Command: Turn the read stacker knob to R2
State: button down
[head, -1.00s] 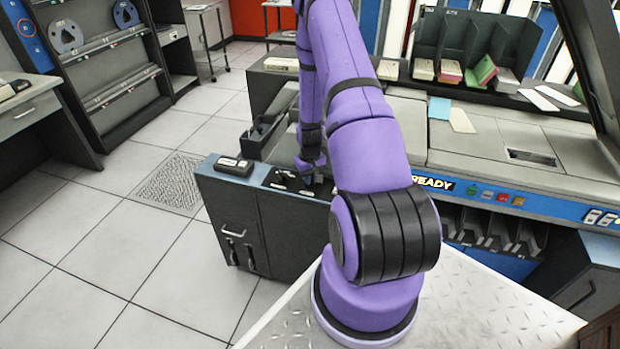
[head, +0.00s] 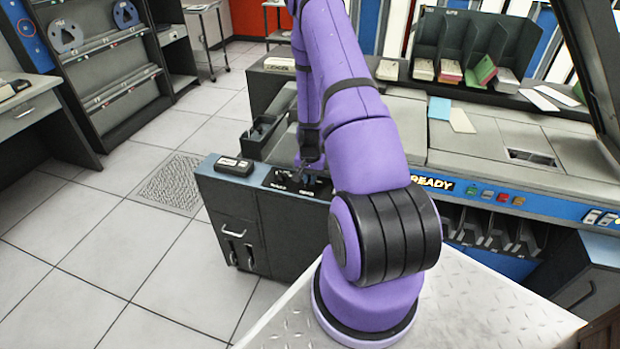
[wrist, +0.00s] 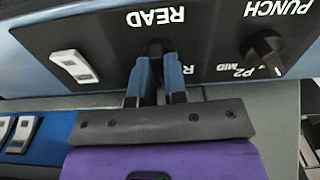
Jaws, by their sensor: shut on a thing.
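The read stacker knob (wrist: 158,47) is a small dark knob below the READ lettering, which appears upside down in the wrist view. My gripper (wrist: 157,66) is shut on it, with one blue-grey finger on each side. The fingers hide much of the knob, so I cannot tell where its pointer stands. An R mark shows just right of the fingers; its number is hidden. In the head view my gripper (head: 305,165) is over the dark control panel (head: 284,181), and the knob cannot be made out there.
A similar black PUNCH knob (wrist: 266,48), with P2 and MID marks, stands right of my gripper in the wrist view. A white rocker switch (wrist: 74,66) is on the left. In the head view a black box (head: 233,166) lies left of the panel.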

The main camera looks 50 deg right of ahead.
jog(key=shift+m, duration=0.4)
jog(key=c, duration=1.2)
grip_release()
jog(key=shift+o, duration=0.2)
notch_tip(320, 180, up, 11)
jog(key=shift+f, duration=0.1)
